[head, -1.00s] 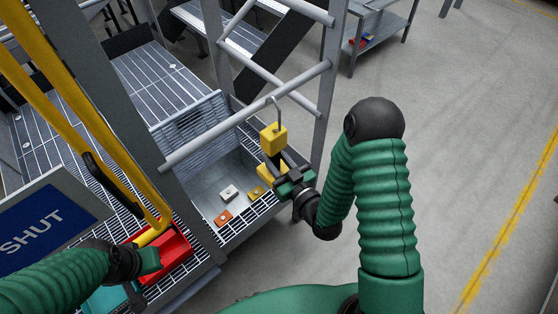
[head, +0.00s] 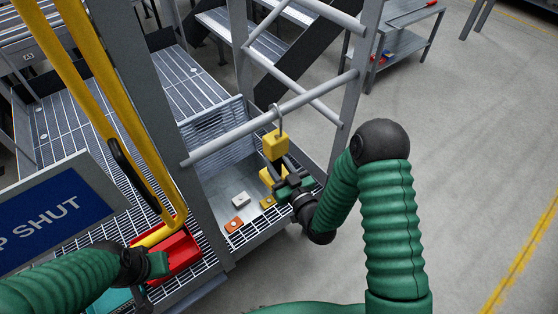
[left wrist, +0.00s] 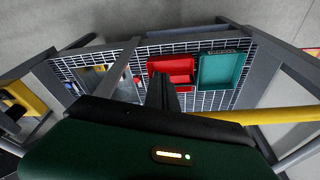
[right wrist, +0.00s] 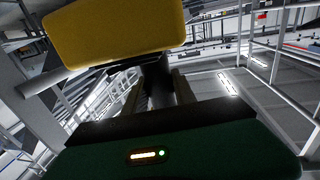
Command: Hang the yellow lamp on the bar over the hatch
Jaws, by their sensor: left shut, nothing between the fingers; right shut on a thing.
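The yellow lamp (head: 275,145) hangs upright below its grey hook (head: 279,115), a yellow part lower down by the fingers. The hook overlaps the grey bar (head: 230,138) over the hatch opening (head: 215,187), its top just above the bar; I cannot tell whether it rests on it. My right gripper (head: 280,172) is shut on the lamp from below. The lamp's yellow body (right wrist: 112,35) fills the top left of the right wrist view. My left gripper (head: 160,264) is shut and empty by the red tray (head: 180,255); it also shows in the left wrist view (left wrist: 162,80).
White (head: 240,199), orange (head: 234,225) and yellow (head: 267,202) pieces lie by the hatch. A yellow rail (head: 120,130), a "SHUT" sign (head: 50,220) and grey posts crowd the left. A teal tray (left wrist: 220,72) is beside the red one. The floor at right is clear.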

